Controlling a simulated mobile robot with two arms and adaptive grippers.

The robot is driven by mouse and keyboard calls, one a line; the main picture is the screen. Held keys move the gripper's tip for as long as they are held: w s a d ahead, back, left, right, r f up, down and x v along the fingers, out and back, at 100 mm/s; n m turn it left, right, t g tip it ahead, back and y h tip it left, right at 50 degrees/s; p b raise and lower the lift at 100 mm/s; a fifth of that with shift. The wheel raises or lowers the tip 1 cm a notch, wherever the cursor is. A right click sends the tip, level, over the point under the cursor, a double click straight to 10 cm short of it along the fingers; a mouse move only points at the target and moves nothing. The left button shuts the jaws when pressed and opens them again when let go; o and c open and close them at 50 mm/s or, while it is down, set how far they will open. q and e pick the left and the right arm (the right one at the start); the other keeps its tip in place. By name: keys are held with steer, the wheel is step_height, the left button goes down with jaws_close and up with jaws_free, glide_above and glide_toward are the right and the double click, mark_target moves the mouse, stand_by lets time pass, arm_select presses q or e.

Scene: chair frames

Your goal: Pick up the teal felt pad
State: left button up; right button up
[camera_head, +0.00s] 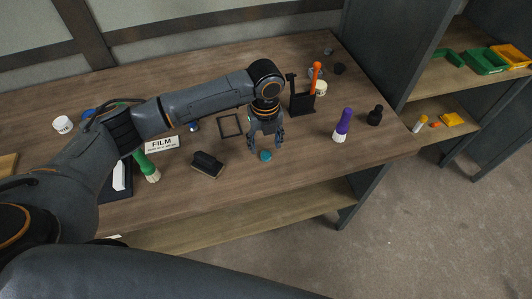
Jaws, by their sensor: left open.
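The teal felt pad (265,156) is a small round disc lying on the wooden table (300,190) near its front edge. My left gripper (265,145) points down just over the pad. Its fingers are apart, one to each side of and slightly behind the pad in the picture. I cannot tell the exact height between fingertips and pad. The gripper holds nothing that I can see. My right gripper does not show.
A black brush (207,164) lies left of the pad, with a FILM sign (162,144) beyond it. A black frame (230,125) and a black holder (302,102) stand behind. The table between pad and purple bottle is clear.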

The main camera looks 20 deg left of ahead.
mark_target(265, 153)
arm_select(q)
steer(key=shift+f, duration=1.75)
steer(key=shift+c, duration=0.2)
steer(key=c, duration=0.8)
steer(key=shift+r, duration=0.1)
